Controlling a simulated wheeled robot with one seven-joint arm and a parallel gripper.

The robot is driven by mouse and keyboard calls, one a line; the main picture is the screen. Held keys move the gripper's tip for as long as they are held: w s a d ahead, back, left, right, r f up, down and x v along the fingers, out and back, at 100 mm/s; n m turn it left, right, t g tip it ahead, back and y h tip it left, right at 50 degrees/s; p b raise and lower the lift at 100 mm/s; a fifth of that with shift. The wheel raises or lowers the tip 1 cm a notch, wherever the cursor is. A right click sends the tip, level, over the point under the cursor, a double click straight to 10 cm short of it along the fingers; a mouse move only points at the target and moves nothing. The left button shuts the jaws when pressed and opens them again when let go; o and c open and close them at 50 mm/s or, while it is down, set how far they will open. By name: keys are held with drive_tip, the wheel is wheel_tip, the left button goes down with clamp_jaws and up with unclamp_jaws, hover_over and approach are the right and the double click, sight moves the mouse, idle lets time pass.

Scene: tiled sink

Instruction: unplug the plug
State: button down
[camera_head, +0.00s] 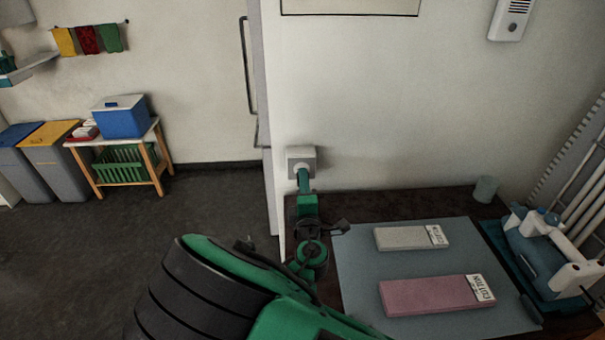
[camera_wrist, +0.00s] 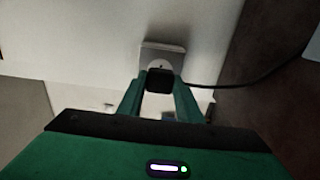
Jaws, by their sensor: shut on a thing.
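The white wall socket (camera_head: 301,160) is on the wall above the dark counter. It also shows in the wrist view (camera_wrist: 176,50). The black plug (camera_wrist: 159,80) sits in front of the socket in the wrist view, with a black cable (camera_wrist: 232,85) running off to the right. My gripper (camera_wrist: 160,86) is shut on the plug, one green finger on each side. In the head view my gripper (camera_head: 304,182) reaches up to the socket and hides the plug. I cannot tell whether the plug's pins are in the socket.
A grey-blue mat (camera_head: 365,255) on the counter holds a pale block (camera_head: 400,238) and a pink block (camera_head: 430,296). A small cup (camera_head: 485,189) stands at the back, and a white and blue device (camera_head: 540,245) stands at right.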

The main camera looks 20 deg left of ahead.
drive_tip(key=shift+v, duration=1.4)
drive_tip(key=w+d+r+m+h, duration=0.1)
drive_tip(key=w+d+m+h, duration=0.2)
drive_tip(key=d, duration=0.8)
drive_tip(key=w+d+r+h, duration=0.25)
drive_tip(key=w+d, duration=0.25)
drive_tip(key=d, duration=0.7)
drive_tip(key=w+d+m+h, duration=0.2)
drive_tip(key=w+d+h, duration=0.15)
drive_tip(key=d, duration=0.75)
drive_tip(key=s+d+r+m+h, duration=0.1)
drive_tip(key=d+r+m+h, duration=0.1)
drive_tip(key=d, duration=1.1)
drive_tip(key=shift+d+m, duration=0.25)
drive_tip(key=shift+m, duration=0.05)
drive_tip(key=shift+s+a, duration=0.1)
drive_tip(key=shift+a, duration=0.1)
